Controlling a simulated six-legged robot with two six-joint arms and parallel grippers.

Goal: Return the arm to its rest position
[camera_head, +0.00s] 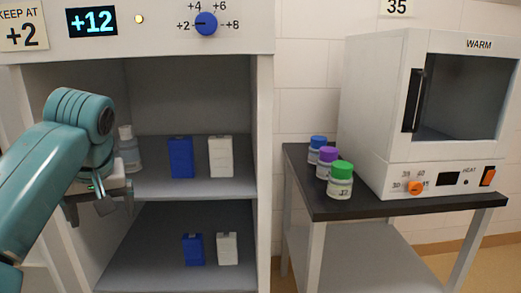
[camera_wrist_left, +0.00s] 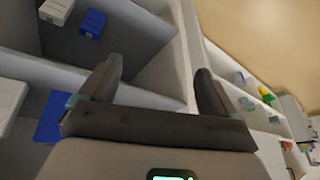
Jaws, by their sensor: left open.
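My left arm comes in from the left in the head view, and my left gripper (camera_head: 102,202) hangs at the front of the open cabinet (camera_head: 262,120). In the left wrist view my left gripper (camera_wrist_left: 160,90) has its two dark fingers spread wide, with nothing between them. A white bottle (camera_head: 127,150) stands on the upper shelf behind the arm and is partly hidden by it. My right gripper is not in view.
Blue and white boxes (camera_head: 181,157) stand on both cabinet shelves. A black-topped table (camera_head: 400,204) to the right holds bottles with blue, purple and green (camera_head: 340,180) caps and a white warming oven (camera_head: 375,110). A gap separates cabinet and table.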

